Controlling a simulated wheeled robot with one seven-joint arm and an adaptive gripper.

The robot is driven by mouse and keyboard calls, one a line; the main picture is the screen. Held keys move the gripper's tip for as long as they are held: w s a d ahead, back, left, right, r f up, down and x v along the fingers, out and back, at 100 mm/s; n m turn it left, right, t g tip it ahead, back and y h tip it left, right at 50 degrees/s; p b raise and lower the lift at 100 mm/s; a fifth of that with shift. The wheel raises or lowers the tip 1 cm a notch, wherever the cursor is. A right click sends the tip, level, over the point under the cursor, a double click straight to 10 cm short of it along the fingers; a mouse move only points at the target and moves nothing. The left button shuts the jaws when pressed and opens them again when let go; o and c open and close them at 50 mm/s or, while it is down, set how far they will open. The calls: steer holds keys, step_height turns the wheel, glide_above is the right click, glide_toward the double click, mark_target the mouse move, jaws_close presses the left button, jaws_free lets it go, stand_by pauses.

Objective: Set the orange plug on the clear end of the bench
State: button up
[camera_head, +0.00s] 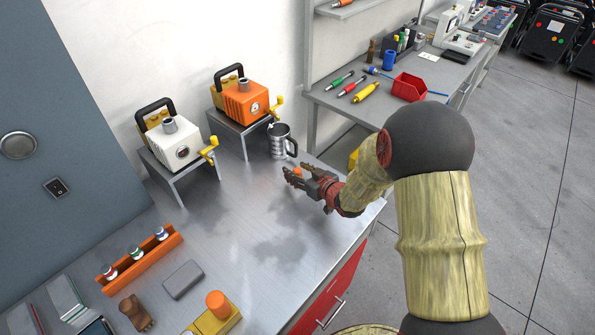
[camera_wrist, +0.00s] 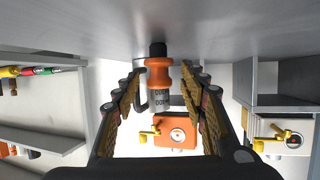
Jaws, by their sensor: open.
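The orange plug (camera_head: 298,171) is at my gripper, on the far right part of the bench (camera_head: 235,215) in front of the steel mug (camera_head: 280,142). In the wrist view the plug (camera_wrist: 158,70) is orange with a black end toward the bench, and appears to stand upright on it. My gripper (camera_head: 292,175) is open, its fingers on either side of the plug with gaps showing in the wrist view (camera_wrist: 160,95). In the head view the fingers hide part of the plug.
The orange machine (camera_head: 243,100) and white machine (camera_head: 180,145) stand on raised stands behind. An orange rack (camera_head: 140,258), a grey block (camera_head: 183,279) and a yellow block with an orange knob (camera_head: 215,310) are at near left. The bench middle is bare.

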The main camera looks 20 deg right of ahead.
steer(key=shift+r, duration=0.15)
steer(key=shift+s+d+r, duration=0.1)
steer(key=shift+s+r, duration=0.05)
steer(key=shift+s, duration=0.05)
steer(key=p+v, duration=0.3)
steer(key=v, duration=0.8)
steer(key=shift+s, duration=0.1)
steer(key=s+d+r+m+g+h, duration=0.1)
steer(key=s+d+r+h, duration=0.15)
steer(key=r, duration=0.45)
steer(key=s+d+r+m+g+h, duration=0.2)
steer(key=s+r+h, duration=0.15)
steer(key=r, duration=0.35)
steer(key=s+a+r+g, duration=0.2)
steer(key=s+a+r, duration=0.1)
steer(key=s, duration=0.7)
steer(key=s+a+r+g+y, duration=0.1)
steer(key=s+a+r+g, duration=0.1)
steer(key=s, duration=0.9)
steer(key=a+r, duration=0.1)
steer(key=a, duration=0.1)
steer(key=shift+a+r+m+y, duration=0.3)
steer(key=shift+a+m, duration=0.1)
